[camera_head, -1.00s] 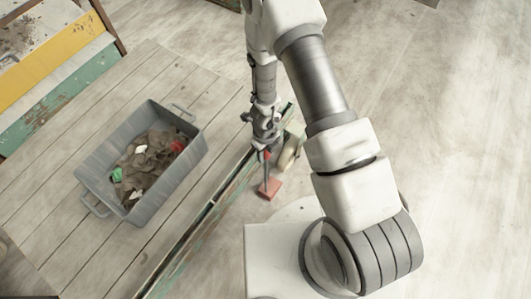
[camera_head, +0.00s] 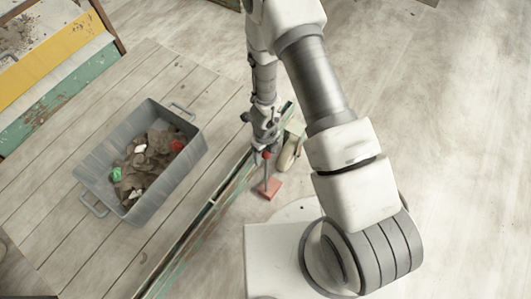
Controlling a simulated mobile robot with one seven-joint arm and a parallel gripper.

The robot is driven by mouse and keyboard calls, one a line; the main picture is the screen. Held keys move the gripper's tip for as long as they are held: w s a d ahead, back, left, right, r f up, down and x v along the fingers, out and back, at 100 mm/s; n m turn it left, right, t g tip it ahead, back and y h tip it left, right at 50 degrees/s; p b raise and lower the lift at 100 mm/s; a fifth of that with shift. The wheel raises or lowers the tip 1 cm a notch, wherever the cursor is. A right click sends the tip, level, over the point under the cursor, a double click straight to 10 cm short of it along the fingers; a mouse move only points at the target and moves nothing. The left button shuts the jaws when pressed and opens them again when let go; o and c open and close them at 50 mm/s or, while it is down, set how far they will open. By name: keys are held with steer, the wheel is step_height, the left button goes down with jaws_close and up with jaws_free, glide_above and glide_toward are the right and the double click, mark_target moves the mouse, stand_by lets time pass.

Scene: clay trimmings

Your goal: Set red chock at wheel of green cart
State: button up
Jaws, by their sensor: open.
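The red chock (camera_head: 271,189) lies on the floor beside the cart's long edge. A thin upright rod with a red ball knob (camera_head: 266,155) rises from it. The green cart has a grey plank deck and a worn green side rail (camera_head: 215,205). A beige wheel (camera_head: 288,153) shows at this side, just beyond the chock. I cannot tell whether chock and wheel touch. My gripper (camera_head: 264,146) points down at the knob and is open. Its fingers are small and partly merge with the knob and rail, so contact is unclear.
A grey tub (camera_head: 160,196) of brown clay scraps, with green, white and red bits, stands on the deck. A yellow, white and green wooden piece (camera_head: 60,60) is at the upper left. The floor to the right is clear.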

step_height(320, 180, up, 18)
steer(key=p, duration=1.2)
steer(key=shift+f+p, duration=0.25)
steer(key=shift+p, duration=0.1)
step_height(320, 180, up, 25)
steer(key=w+a+n+t+y, duration=0.2)
steer(key=w+n+y, duration=0.15)
steer(key=n, duration=0.85)
steer(key=s+d+r+n+t+h, duration=0.2)
steer(key=s+d+r+n, duration=0.4)
steer(key=s+r+n, duration=0.3)
steer(key=s+d+r+n+t+h, duration=0.2)
steer(key=s+d+r+n, duration=0.55)
steer(key=r, duration=0.35)
step_height(320, 180, up, 13)
steer(key=p, duration=1.4)
steer(key=shift+w+a+f, duration=0.2)
steer(key=shift+w+a, duration=0.15)
steer(key=shift+a, duration=0.05)
steer(key=shift+y, duration=0.25)
